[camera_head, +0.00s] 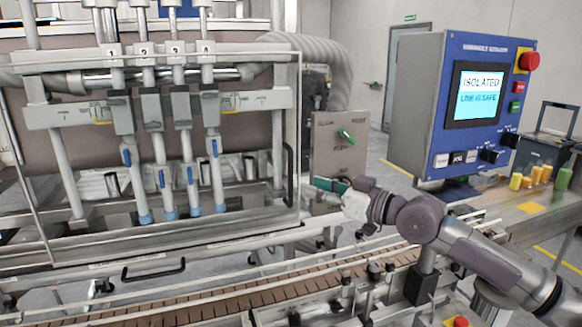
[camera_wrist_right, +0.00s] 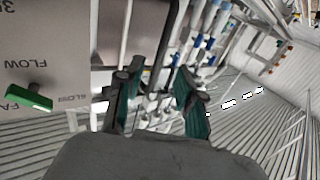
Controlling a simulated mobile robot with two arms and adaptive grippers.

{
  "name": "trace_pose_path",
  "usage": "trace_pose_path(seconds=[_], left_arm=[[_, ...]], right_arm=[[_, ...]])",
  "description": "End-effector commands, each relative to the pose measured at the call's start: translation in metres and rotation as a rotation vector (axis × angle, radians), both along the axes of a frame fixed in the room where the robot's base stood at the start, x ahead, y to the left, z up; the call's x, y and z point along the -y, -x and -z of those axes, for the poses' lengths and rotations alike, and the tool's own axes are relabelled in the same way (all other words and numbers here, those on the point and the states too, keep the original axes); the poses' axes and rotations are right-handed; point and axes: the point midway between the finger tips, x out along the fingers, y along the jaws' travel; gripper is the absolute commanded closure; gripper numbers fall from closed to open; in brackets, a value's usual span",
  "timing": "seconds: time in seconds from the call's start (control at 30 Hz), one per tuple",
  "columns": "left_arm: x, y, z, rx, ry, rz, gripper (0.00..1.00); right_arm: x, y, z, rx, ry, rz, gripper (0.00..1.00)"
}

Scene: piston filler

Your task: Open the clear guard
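The clear guard (camera_head: 298,115) is a see-through panel in a thin pale frame. It stands in front of the filling nozzles and looks closed. A black upright handle (camera_head: 289,176) is at its right side. My right gripper (camera_head: 318,188) is just right of this handle, with its green-padded fingers pointing left toward it. In the right wrist view the fingers (camera_wrist_right: 153,98) are apart, with nothing clearly held between them. Whether a finger touches the handle cannot be told. My left gripper is not in view.
A grey box with a green knob (camera_head: 346,135) stands behind my right gripper. A conveyor (camera_head: 250,292) runs along the front. A second black handle (camera_head: 153,270) is low on the machine front. A blue control panel (camera_head: 440,130) reading "ISOLATED, LINE IS SAFE" stands right.

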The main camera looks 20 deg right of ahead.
Motion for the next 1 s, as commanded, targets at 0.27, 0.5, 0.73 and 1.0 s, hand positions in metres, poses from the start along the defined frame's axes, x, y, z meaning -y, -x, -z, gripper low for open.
trace_pose_path(seconds=[0.27,0.5,0.73,1.0], left_arm=[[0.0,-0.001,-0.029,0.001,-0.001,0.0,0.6],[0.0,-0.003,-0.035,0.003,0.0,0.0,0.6],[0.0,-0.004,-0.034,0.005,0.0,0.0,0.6],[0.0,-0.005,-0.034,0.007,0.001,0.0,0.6]], right_arm=[[-0.031,-0.043,-0.004,0.001,-0.002,0.0,0.63],[-0.041,-0.058,0.0,0.001,0.001,0.001,0.63],[-0.041,-0.059,0.001,0.001,0.001,0.002,0.63],[-0.041,-0.058,0.001,0.001,0.001,0.002,0.99]])
